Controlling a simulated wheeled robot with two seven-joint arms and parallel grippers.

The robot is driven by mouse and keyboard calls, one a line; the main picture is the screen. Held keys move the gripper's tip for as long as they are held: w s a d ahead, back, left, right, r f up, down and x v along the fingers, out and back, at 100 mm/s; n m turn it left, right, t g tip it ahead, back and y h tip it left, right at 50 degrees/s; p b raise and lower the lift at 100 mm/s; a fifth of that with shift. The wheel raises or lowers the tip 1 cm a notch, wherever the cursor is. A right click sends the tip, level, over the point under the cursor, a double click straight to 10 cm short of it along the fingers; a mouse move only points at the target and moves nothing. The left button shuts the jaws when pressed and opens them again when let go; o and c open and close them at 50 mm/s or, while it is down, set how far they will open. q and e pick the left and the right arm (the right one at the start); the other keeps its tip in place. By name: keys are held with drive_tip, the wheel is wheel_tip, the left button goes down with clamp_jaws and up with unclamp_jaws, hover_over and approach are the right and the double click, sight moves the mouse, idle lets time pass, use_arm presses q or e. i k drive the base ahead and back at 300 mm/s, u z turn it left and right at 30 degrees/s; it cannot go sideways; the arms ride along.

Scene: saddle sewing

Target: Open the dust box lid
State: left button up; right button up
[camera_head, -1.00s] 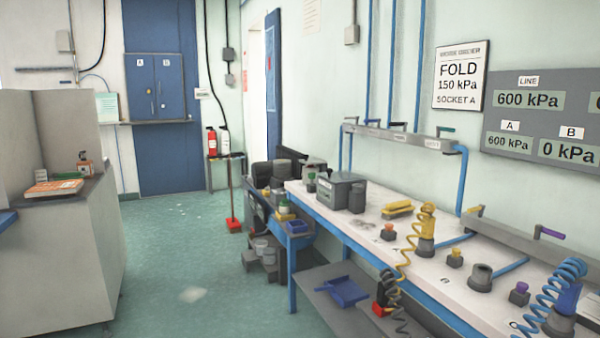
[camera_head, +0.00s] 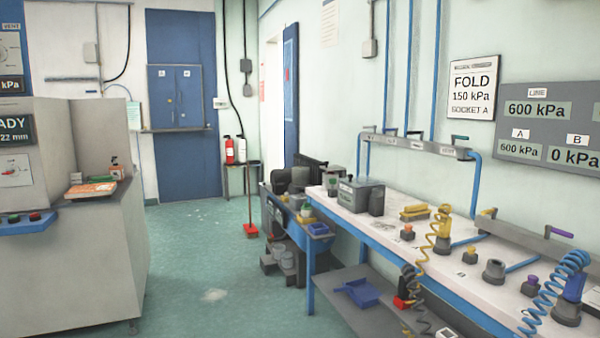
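A grey box (camera_head: 360,194) with a lid-like top and a small pale label stands at the far left end of the white workbench (camera_head: 465,283). It looks shut and may be the dust box; the label is too small to read. A darker upright block (camera_head: 376,203) stands against its right side. Neither of my grippers is in view.
The bench also bears a yellow coiled hose (camera_head: 428,240), a blue coiled hose (camera_head: 552,290) and several sockets. A blue dustpan (camera_head: 357,292) lies on the lower shelf. A grey machine (camera_head: 95,250) stands at left. The green floor (camera_head: 215,265) between is largely clear.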

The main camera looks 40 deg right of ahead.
sight(358, 181)
drive_tip(key=u, duration=0.15)
drive_tip(key=i, duration=0.9)
drive_tip(key=z, duration=0.3)
